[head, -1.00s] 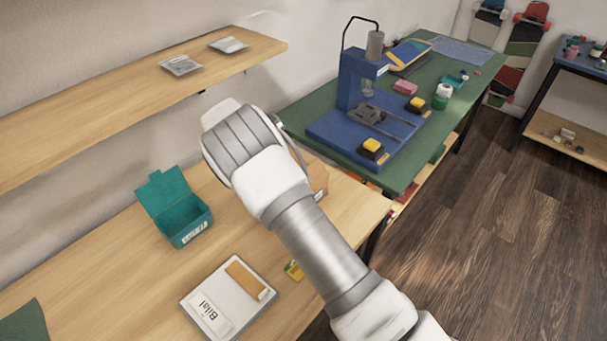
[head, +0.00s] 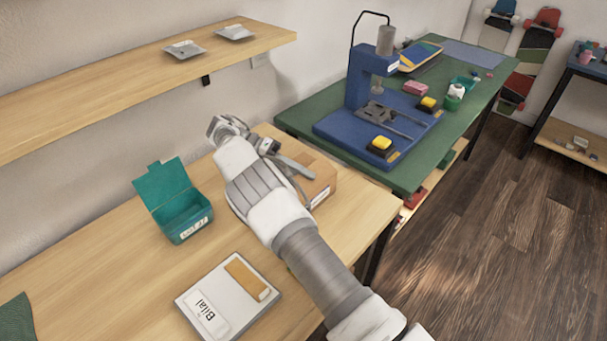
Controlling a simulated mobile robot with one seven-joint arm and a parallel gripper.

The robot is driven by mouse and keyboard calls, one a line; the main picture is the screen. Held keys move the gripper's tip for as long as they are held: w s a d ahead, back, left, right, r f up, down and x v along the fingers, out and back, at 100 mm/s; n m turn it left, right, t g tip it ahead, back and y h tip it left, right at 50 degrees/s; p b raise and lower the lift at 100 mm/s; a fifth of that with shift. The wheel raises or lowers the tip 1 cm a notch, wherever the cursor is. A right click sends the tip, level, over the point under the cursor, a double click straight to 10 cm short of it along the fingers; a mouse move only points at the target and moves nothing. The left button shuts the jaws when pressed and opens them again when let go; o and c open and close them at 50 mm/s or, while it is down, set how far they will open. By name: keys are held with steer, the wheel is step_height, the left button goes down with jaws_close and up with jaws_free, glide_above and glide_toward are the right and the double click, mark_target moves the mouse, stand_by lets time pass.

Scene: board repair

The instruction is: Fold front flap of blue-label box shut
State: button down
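A brown cardboard box (head: 323,181) stands on the wooden bench, at its right side near the green table. My arm covers its left and near parts. No blue label shows on the visible part, and I cannot make out its front flap. The end of my arm, with my gripper (head: 232,128), is over the bench at the box's left. Grey parts of my wrist overlap the box in the picture; I cannot tell whether they touch it. The fingers are too small and unclear to tell open from shut.
An open teal box (head: 180,213) stands left of my arm. A white tray (head: 205,293) marked "Bilal" lies in front, holding an orange-brown piece. A wooden shelf (head: 150,75) is above the bench. The green table (head: 300,122) with a blue press (head: 362,85) adjoins at right.

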steer(key=c, duration=1.1)
jaws_free()
steer(key=shift+o, duration=0.2)
